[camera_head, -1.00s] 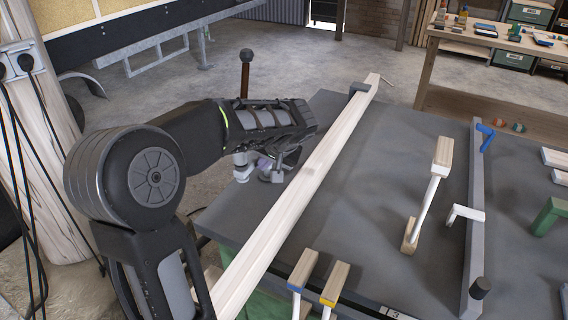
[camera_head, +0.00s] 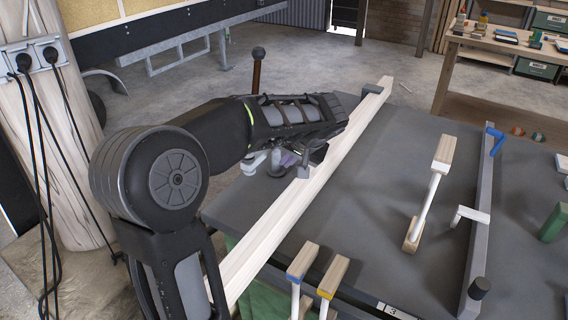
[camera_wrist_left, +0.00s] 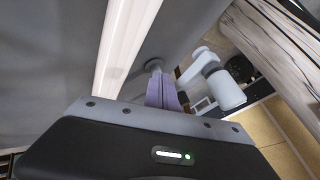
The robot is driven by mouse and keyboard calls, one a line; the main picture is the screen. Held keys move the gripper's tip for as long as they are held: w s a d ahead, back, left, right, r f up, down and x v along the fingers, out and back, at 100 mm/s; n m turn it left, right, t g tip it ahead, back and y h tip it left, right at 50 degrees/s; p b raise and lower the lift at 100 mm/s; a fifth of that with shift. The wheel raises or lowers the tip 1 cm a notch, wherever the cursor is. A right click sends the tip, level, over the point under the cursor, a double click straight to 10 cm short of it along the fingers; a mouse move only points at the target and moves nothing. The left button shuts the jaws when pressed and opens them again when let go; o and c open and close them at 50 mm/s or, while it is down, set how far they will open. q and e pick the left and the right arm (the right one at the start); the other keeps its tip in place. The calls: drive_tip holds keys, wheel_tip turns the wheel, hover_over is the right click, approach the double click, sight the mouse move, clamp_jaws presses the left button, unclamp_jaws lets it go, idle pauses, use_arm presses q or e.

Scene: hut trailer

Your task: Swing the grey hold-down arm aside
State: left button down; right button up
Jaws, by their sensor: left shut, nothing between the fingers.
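My left gripper (camera_head: 290,158) is low over the far left corner of the bench, beside the long pale beam (camera_head: 262,243). Its wrist mostly hides the jaws. In the left wrist view, shut lavender-tinted fingers (camera_wrist_left: 164,92) show, with nothing between them. Right by them is a light grey piece with a thick round end (camera_wrist_left: 225,91), which looks like the hold-down arm; in the head view it (camera_head: 254,162) is partly covered by my wrist. A small grey round part (camera_head: 278,164) sits beside it. I cannot tell whether the fingers touch either part. My right gripper is out of view.
A ball-topped post (camera_head: 258,70) stands behind my arm. Wood-and-white clamps (camera_head: 428,195) and a grey rail (camera_head: 482,215) with a blue handle occupy the bench's right side. Grey bench top (camera_head: 365,215) is clear between the beam and these.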

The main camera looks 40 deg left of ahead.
use_arm(q)
drive_tip(key=v, duration=0.7)
drive_tip(key=shift+s+r, duration=0.45)
drive_tip(key=shift+a, duration=0.15)
